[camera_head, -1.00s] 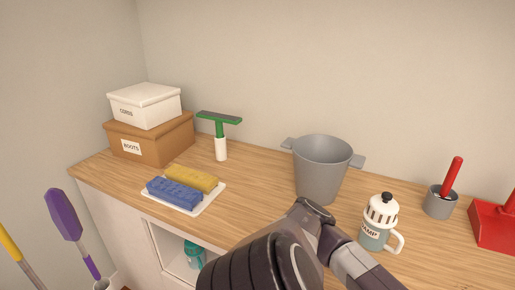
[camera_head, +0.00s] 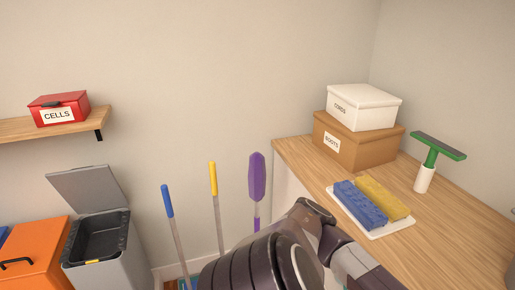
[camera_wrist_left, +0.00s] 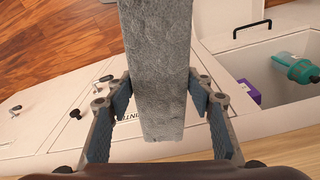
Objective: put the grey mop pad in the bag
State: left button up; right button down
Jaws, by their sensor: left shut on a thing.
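The grey mop pad (camera_wrist_left: 156,60) is a long, rough grey slab in the left wrist view. My left gripper (camera_wrist_left: 160,92) is shut on it, with one blue-padded finger on each side. The pad reaches from between the fingers to the top edge of that view, where its far end is cut off. In the head view an arm of mine crosses the bottom, but neither gripper shows there. I see no bag in these views.
A grey bin (camera_head: 95,230) stands open, lid up, beside an orange container (camera_head: 38,255). A red cells box (camera_head: 58,108) sits on a wall shelf.

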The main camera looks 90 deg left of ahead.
aim_at(105, 249)
jog(key=u, duration=0.45)
jog(key=k+j+u, duration=0.1)
jog(key=u, duration=0.35)
jog(key=j+u, duration=0.2)
jog(key=u, duration=0.25)
jog(key=j+u, duration=0.1)
jog(key=u, duration=0.4)
jog(key=j+u, duration=0.9)
jog(key=u, duration=0.2)
jog(key=i+j, duration=0.1)
jog(key=j, duration=0.2)
jog(key=i+j, duration=0.1)
jog(key=j, duration=0.15)
jog(key=i+j, duration=0.15)
jog(key=j, duration=0.15)
